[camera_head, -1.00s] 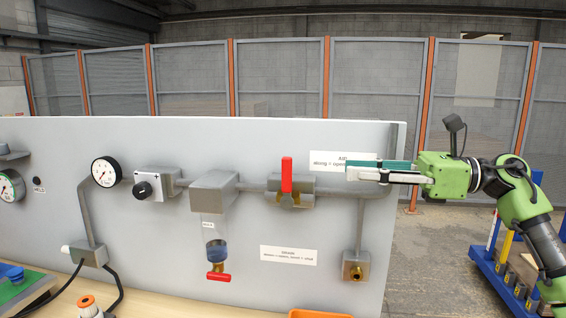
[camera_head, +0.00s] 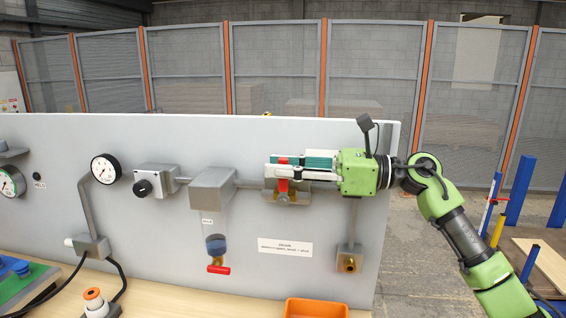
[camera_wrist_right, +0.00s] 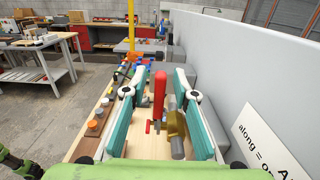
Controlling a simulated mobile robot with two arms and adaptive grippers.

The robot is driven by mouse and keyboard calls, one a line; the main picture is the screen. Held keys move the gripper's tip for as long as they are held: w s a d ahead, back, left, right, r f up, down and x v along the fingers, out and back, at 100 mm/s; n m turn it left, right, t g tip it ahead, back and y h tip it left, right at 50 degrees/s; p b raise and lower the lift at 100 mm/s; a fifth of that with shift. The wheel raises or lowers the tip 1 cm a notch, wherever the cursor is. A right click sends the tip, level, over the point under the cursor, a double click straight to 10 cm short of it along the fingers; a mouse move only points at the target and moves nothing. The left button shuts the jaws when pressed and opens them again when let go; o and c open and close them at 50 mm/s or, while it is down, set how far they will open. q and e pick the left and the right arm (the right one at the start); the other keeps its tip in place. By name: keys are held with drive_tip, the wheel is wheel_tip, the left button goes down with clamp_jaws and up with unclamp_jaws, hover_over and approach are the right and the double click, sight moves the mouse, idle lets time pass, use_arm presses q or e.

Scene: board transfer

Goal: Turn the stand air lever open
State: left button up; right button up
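The red air lever (camera_head: 283,185) stands upright on its brass valve (camera_head: 290,198), across the horizontal pipe on the grey panel. My right gripper (camera_head: 277,167) reaches in from the right in front of the panel, and its fingers cover the lever's upper part in the head view. In the right wrist view the red lever (camera_wrist_right: 159,95) stands between the two teal-padded fingers, which are spread apart with a gap on each side of it. The gripper is open, and no grip on the lever shows. My left gripper is out of view.
The grey panel (camera_head: 130,215) also carries a pressure gauge (camera_head: 105,169), a black knob (camera_head: 143,187) and a clear bowl with a red drain lever (camera_head: 218,270). An orange bin (camera_head: 316,308) sits on the bench below. A label (camera_wrist_right: 262,145) is beside the gripper.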

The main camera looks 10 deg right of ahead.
clamp_jaws()
